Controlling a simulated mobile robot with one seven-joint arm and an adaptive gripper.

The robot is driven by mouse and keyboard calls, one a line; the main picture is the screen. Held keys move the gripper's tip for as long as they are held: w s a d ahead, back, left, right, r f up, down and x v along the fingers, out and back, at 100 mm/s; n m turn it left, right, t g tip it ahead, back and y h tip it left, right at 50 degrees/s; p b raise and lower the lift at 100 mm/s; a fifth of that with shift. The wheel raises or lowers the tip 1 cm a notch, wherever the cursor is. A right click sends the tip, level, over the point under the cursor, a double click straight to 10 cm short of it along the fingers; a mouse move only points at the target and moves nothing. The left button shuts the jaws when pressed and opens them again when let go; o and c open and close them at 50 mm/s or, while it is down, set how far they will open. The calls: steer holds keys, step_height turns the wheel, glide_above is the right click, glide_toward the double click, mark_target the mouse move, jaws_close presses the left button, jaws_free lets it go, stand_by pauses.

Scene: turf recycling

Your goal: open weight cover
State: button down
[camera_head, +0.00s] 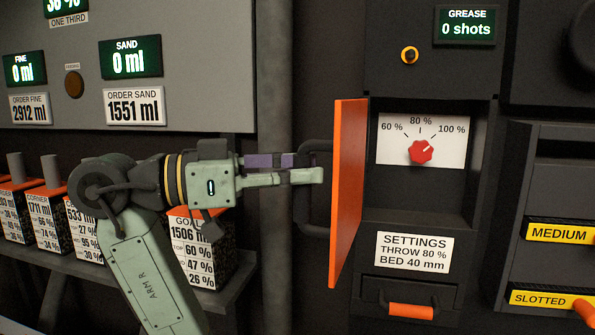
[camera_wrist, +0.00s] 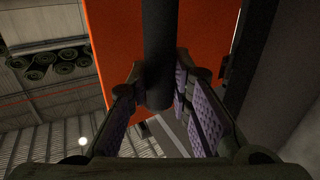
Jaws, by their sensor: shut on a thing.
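The orange cover (camera_head: 347,190) stands swung open at the left side of a dark recess, seen nearly edge-on in the head view. Its dark bar handle (camera_head: 313,212) is on the cover's left face. My gripper (camera_head: 306,168) reaches in from the left and is shut on this handle. In the wrist view, the dark handle bar (camera_wrist: 159,45) runs between my purple-padded fingers (camera_wrist: 160,98), with the orange cover (camera_wrist: 112,50) behind it. Inside the recess, a red knob (camera_head: 422,151) sits on a white scale plate (camera_head: 390,152) marked 60, 80 and 100 %.
A settings label (camera_head: 413,252) below the recess reads throw 80 %, bed 40 mm. An orange-handled drawer (camera_head: 411,311) is beneath it. A grey vertical pipe (camera_head: 274,80) stands behind my gripper. Several labelled boxes (camera_head: 45,215) line a shelf at left.

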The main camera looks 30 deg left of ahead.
steer(key=shift+w+a+r, duration=0.2)
steer(key=shift+w+a, duration=0.1)
stand_by(0.4)
steer(key=c, duration=1.8)
jaws_free()
steer(key=shift+g+h, duration=0.3)
steer(key=shift+g, duration=0.1)
steer(key=shift+c, duration=0.2)
steer(key=shift+o, duration=1.3)
steer(key=shift+w+d+f, duration=0.15)
steer(key=shift+w, duration=0.05)
steer(key=shift+o, duration=0.7)
steer(key=shift+s, duration=0.2)
steer(key=shift+a, duration=0.2)
steer(key=v, duration=1.1)
steer(key=shift+s+a, duration=0.25)
steer(key=shift+s, duration=0.1)
